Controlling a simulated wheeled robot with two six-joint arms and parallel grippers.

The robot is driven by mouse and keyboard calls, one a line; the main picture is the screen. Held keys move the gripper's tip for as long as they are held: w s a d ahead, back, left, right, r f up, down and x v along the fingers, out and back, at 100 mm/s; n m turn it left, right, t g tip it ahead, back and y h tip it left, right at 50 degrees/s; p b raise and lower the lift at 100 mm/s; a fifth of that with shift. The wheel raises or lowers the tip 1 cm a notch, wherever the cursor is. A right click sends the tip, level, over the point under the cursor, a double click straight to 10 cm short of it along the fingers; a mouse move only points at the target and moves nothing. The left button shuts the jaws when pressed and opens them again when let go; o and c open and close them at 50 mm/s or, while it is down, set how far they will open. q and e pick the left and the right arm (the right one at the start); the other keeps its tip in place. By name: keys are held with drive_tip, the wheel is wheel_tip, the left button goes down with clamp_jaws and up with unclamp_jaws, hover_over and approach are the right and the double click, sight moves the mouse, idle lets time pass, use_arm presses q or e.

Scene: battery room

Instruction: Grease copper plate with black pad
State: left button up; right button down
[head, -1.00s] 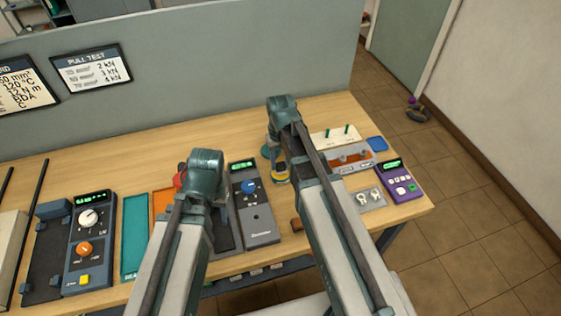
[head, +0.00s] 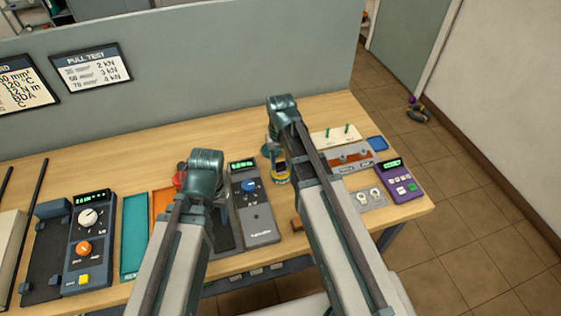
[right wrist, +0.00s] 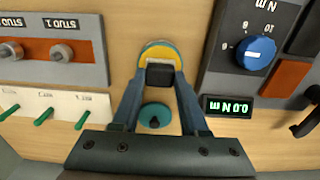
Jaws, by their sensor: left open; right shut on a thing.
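My right gripper (right wrist: 160,80) is shut on the black pad (right wrist: 160,74). The pad is at the near edge of a round yellow tin with a blue rim (right wrist: 160,52); I cannot tell whether they touch. The tin also shows in the head view (head: 281,174), where my arm hides the pad. A brown, copper-coloured strip (head: 350,158) lies on the grey stud block (head: 370,151), right of my right gripper. My left gripper (head: 205,190) is open over the table's middle; its fingertips are mostly hidden by its arm.
A teal disc with a dark knob (right wrist: 155,117) lies between my right fingers, below them. A torque meter (head: 253,210) with a blue dial stands between my arms. A purple device (head: 400,182) and a tray with rings (head: 369,199) are at the right. The table's back middle is clear.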

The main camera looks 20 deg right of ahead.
sight(280, 164)
use_arm(q)
drive_tip(key=shift+f+b, duration=0.35)
use_arm(e)
drive_tip(key=shift+f, duration=0.35)
idle(0.9)
wheel_tip(280, 164, up, 7)
drive_tip(key=p, duration=0.7)
use_arm(q)
wheel_tip(280, 164, up, 7)
drive_tip(key=shift+a, duration=0.1)
use_arm(e)
drive_tip(key=shift+a, duration=0.1)
